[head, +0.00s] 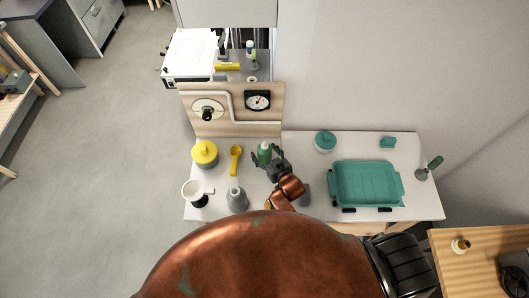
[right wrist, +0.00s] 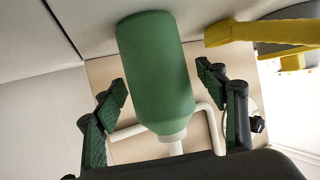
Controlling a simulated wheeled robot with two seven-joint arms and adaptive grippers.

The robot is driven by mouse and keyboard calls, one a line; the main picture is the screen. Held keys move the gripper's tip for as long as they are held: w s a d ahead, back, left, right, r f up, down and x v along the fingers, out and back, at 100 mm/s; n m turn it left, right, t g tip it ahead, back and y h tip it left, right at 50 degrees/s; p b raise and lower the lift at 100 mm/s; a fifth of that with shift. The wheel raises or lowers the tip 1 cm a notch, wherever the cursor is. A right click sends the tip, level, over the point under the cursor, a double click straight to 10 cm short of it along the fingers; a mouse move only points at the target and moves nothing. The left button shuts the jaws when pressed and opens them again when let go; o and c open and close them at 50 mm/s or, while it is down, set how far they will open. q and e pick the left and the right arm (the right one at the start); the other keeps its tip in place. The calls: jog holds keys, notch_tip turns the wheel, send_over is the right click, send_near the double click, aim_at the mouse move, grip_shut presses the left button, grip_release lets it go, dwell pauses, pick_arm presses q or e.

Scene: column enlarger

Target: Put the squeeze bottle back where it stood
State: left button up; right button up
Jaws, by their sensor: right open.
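The squeeze bottle (head: 264,149) is green with a pale neck and nozzle. It stands upright on the white table in front of the wooden panel. My right gripper (head: 270,161) is at the bottle, on its near side. In the right wrist view, the picture is upside down and the bottle (right wrist: 157,70) is between the two open fingers of the right gripper (right wrist: 161,80). Gaps show between the bottle and both fingers. Its base meets the white surface. My left gripper is not in view.
A yellow scoop (head: 235,160) lies left of the bottle, beside a yellow-lidded jar (head: 205,154). A grey bottle (head: 237,199) and a white cup (head: 194,188) stand nearer. A teal tray (head: 366,183) and a teal-lidded pot (head: 325,141) are to the right. The wooden panel (head: 232,120) stands behind.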

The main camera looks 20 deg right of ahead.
jog(key=shift+s, duration=0.15)
dwell(0.4)
jog(key=shift+p+v, duration=3.15)
jog(key=shift+v, duration=0.75)
jog(key=shift+s, duration=0.1)
jog(key=v, duration=1.1)
jog(key=shift+s+r, duration=0.2)
jog(key=shift+s, duration=0.15)
